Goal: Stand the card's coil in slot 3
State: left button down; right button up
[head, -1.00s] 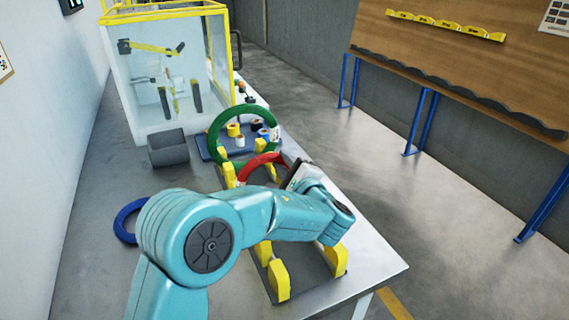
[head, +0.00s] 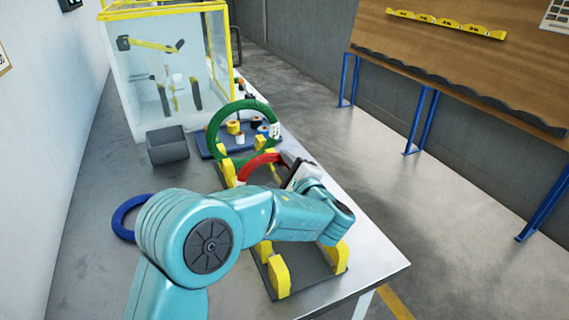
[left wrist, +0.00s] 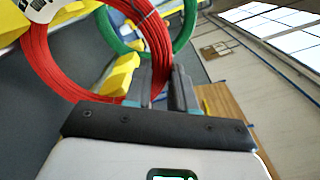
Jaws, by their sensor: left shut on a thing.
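My left gripper (head: 290,170) is shut on the red coil (head: 250,164), which it holds upright at the rack (head: 330,281). In the left wrist view the red coil (left wrist: 152,35) passes by the two fingers (left wrist: 168,88). The rack has yellow posts, and my arm hides its middle and the coil's lower part. I cannot tell whether the coil touches the rack or which slot it is over. The green coil (head: 213,132) stands upright at the rack's far end, with a white tag. My right gripper is not in view.
A blue coil (head: 118,222) lies flat on the table, left of my arm. A grey bin (head: 167,150), a blue tray (head: 205,143) with small rolls, and a yellow-framed clear enclosure (head: 160,75) stand behind. The table's right edge is close to the rack.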

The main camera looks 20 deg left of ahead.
pick_arm(q)
jog(key=c, duration=0.9)
grip_release()
jog(key=shift+o, duration=0.2)
jog(key=shift+d+f, duration=0.1)
jog(key=v, duration=1.6)
jog(key=shift+s+b, duration=0.15)
jog(key=shift+b, duration=0.2)
